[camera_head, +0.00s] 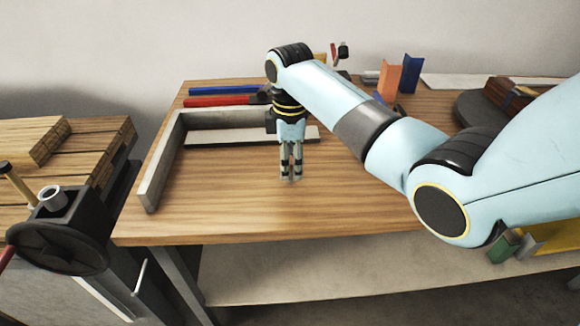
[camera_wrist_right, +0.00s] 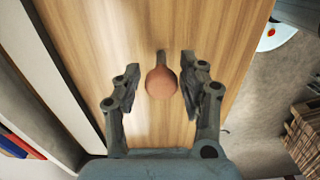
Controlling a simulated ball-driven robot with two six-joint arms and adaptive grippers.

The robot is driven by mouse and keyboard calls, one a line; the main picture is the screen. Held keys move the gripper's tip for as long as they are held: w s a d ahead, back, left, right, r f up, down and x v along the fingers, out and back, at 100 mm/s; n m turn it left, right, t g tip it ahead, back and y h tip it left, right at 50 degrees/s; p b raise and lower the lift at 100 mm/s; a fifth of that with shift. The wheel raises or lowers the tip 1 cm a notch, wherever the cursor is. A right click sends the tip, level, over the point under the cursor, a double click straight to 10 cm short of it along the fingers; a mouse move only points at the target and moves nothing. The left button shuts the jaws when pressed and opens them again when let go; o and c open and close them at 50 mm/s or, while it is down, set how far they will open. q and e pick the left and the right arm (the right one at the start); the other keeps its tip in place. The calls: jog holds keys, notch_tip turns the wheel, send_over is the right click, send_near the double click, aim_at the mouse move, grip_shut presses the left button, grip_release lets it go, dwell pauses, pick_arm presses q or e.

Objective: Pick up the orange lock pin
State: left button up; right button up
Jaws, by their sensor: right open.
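The orange lock pin (camera_wrist_right: 161,83) shows in the right wrist view as a round, dull orange head with a short thin stem above it. It stands out against the wooden table top (camera_wrist_right: 115,45). My right gripper (camera_wrist_right: 158,80) is open, with one finger on each side of the pin and a visible gap at both sides. In the head view my right gripper (camera_head: 291,179) points down over the table, and I cannot make out the pin there behind the fingers. My left gripper is in neither view.
A grey L-shaped rail (camera_head: 158,172) borders the table's left and back, with a flat pale strip (camera_head: 235,137) beside it. Orange (camera_head: 387,80) and blue (camera_head: 411,73) angle pieces stand at the back. The table front is clear.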

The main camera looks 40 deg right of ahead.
notch_tip(320, 180, down, 3)
jog(key=shift+f, duration=0.2)
jog(key=shift+c, duration=0.4)
grip_shut()
